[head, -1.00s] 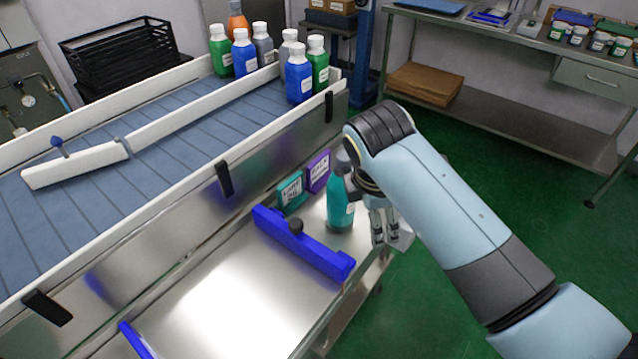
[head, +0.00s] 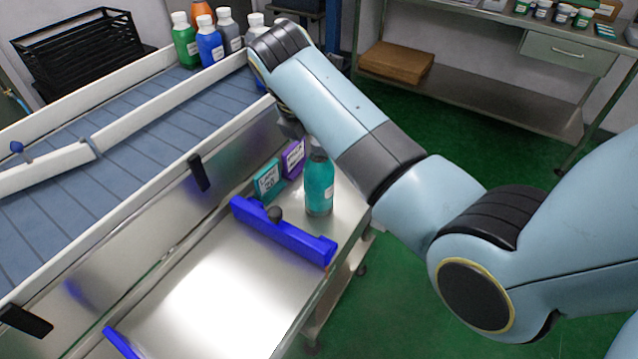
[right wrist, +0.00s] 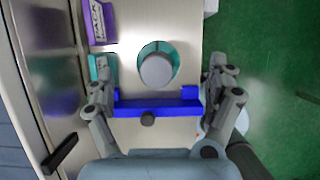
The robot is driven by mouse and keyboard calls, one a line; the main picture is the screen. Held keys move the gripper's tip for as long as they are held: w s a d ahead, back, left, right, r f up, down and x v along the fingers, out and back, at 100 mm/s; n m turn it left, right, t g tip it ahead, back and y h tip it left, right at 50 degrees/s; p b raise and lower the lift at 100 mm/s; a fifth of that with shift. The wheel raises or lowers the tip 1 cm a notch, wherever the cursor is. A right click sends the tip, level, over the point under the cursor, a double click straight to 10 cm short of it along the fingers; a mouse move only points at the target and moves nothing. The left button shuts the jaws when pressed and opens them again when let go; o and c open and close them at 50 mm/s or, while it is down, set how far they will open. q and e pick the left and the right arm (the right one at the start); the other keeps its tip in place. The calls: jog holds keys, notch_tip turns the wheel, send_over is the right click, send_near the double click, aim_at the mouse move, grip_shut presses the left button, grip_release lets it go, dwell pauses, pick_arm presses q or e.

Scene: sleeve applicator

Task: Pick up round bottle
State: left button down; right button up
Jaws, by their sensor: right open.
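The round bottle (head: 319,188), teal with a grey cap, stands upright on the steel shelf beside the conveyor. My right arm reaches over it in the head view and hides most of my right gripper and part of the bottle's top. In the right wrist view the bottle is seen from above, its grey cap (right wrist: 156,72) inside a teal rim. My right gripper (right wrist: 161,68) is open, one finger on each side of the bottle with gaps to both. My left gripper is not in view.
A blue guide bar (head: 285,233) with a black knob lies close to the bottle. A teal box (head: 267,180) and a purple box (head: 293,158) stand against the conveyor side (head: 150,225). Several bottles stand on the conveyor's far end. The front of the shelf (head: 215,305) is clear.

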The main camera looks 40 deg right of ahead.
aim_at(323, 159)
jog(key=x, duration=0.6)
jog(key=shift+w+f+b, duration=0.2)
jog(key=shift+f+b, duration=0.2)
jog(key=c, duration=1.7)
grip_shut()
jog(key=shift+r, duration=0.15)
